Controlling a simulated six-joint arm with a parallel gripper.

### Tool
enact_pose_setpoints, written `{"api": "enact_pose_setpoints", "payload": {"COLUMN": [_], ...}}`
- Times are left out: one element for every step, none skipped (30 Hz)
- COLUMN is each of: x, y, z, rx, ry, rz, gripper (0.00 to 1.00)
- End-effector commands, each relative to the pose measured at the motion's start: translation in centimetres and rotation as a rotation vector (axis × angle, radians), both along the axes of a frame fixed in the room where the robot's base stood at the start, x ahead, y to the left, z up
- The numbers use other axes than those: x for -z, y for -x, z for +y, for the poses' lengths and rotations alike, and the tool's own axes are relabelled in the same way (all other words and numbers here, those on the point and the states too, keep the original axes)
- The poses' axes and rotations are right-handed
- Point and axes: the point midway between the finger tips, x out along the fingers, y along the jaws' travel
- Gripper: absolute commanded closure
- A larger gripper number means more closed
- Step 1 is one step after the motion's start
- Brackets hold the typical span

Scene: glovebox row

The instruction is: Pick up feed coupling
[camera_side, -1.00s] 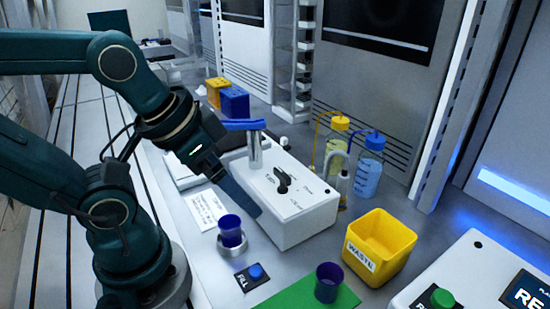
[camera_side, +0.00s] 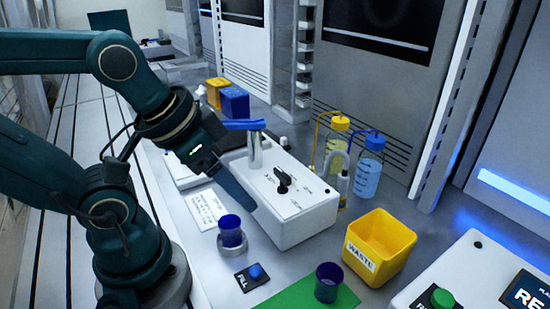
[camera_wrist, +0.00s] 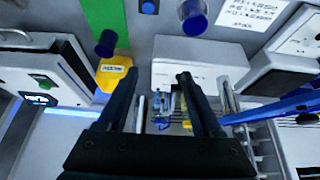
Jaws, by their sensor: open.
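I cannot tell for certain which part is the feed coupling. A yellow-capped bottle (camera_side: 336,145) and a blue-capped bottle (camera_side: 368,168) stand behind the white valve box (camera_side: 300,215), with yellow and blue tubing. My gripper (camera_side: 252,208) points down in front of the valve box in the side view. In the wrist view my gripper (camera_wrist: 157,75) has its two fingers apart with nothing held. Small blue and yellow parts (camera_wrist: 163,105) show between the fingers, farther off and too small to tell apart.
A metal post with a blue lever (camera_side: 243,125) rises from the valve box close to my gripper. A blue cup (camera_side: 230,230) on a round base, a blue cup (camera_side: 328,283) on a green mat (camera_side: 290,296), and a yellow waste bin (camera_side: 385,235) stand nearer the front.

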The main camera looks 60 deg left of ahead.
Motion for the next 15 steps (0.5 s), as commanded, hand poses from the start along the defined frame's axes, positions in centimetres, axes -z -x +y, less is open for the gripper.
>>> {"api": "enact_pose_setpoints", "payload": {"x": [0.0, 0.0, 0.0, 0.0, 0.0, -0.3, -0.8, -1.5, -2.2, -2.7, -3.3, -3.9, -4.3, -4.7, -5.1], "y": [0.0, 0.0, 0.0, 0.0, 0.0, -0.2, -0.6, -1.1, -1.9, -2.5, -3.2, -4.1, -4.9, -5.6, -6.6], "z": [0.0, 0.0, 0.0, 0.0, 0.0, 0.1, 0.2, 0.3, 0.5, 0.6, 0.8, 0.9, 1.0, 1.1, 1.3], "rx": [0.0, -0.001, -0.006, -0.014, -0.025, -0.048, -0.069, -0.088, -0.116, -0.136, -0.156, -0.183, -0.201, -0.22, -0.242], "ry": [0.0, 0.0, 0.003, 0.008, 0.012, 0.02, 0.027, 0.032, 0.04, 0.047, 0.052, 0.059, 0.065, 0.069, 0.074], "rz": [0.0, 0.0, 0.0, -0.001, -0.002, -0.012, -0.034, -0.054, -0.073, -0.082, -0.091, -0.101, -0.105, -0.109, -0.113], "gripper": [0.33, 0.33, 0.33, 0.33, 0.33, 0.33, 0.33, 0.33, 0.33, 0.33, 0.33, 0.33, 0.33, 0.33, 0.33]}}
